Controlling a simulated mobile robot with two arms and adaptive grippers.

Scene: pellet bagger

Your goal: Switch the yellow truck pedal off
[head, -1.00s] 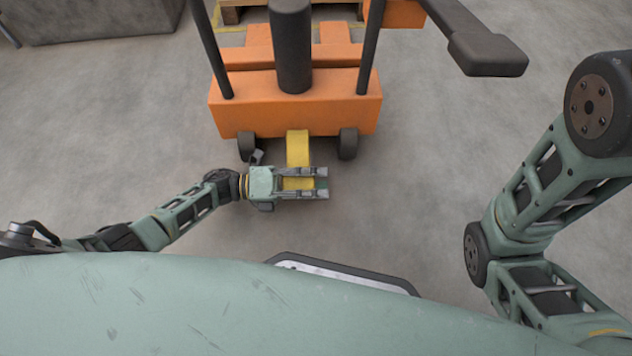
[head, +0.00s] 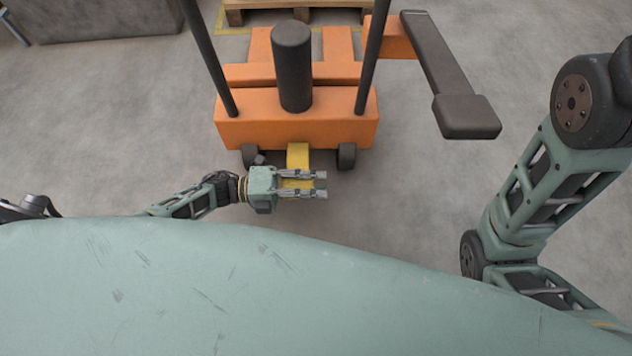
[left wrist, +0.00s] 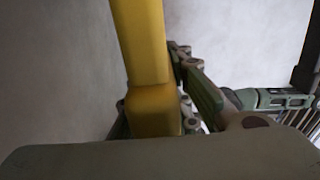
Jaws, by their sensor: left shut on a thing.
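The yellow pedal (head: 298,155) sticks out from the low front of the orange truck (head: 300,130), between its two small dark wheels. My left gripper (head: 320,184) reaches in from the left and is shut on the pedal, one finger on each side of its near end. In the left wrist view the yellow pedal (left wrist: 142,45) runs down from the top edge between the fingers, and its lower end is partly hidden by the gripper body. My right arm shows at the right, but its gripper is out of view.
A dark grey lever arm (head: 450,80) extends from the truck's right side. A dark post (head: 292,65) and two thin dark bars rise from the truck. A wooden pallet (head: 290,12) lies behind it. The concrete floor left of the truck is clear.

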